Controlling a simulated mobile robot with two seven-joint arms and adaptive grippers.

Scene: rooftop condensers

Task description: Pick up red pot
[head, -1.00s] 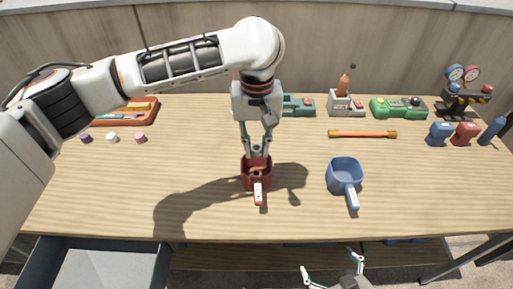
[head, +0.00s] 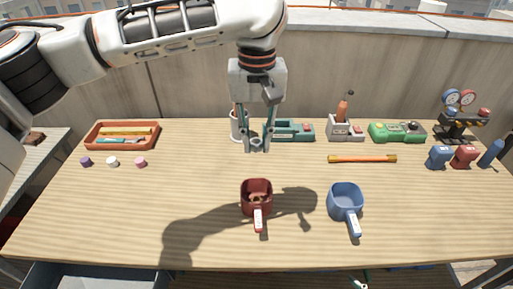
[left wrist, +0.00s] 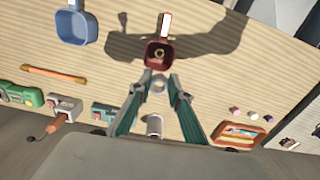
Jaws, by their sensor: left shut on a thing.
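The red pot (head: 257,187) stands upright on the table, its red handle towards the front edge. Something brownish lies inside it. My left gripper (head: 257,146) is above and behind the pot, apart from it. Its fingers are shut on a small grey piece (head: 256,143), too small to identify. In the left wrist view the grey piece (left wrist: 158,86) sits between the fingertips, and the red pot (left wrist: 158,54) shows beyond them. Only a sliver of my right gripper (head: 359,281) shows at the bottom edge.
A blue pot (head: 346,200) stands to the right of the red pot. An orange bar (head: 362,159) lies behind it. A tray (head: 122,143), green devices (head: 397,132) and a gauge stand (head: 459,120) line the back. The front left of the table is clear.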

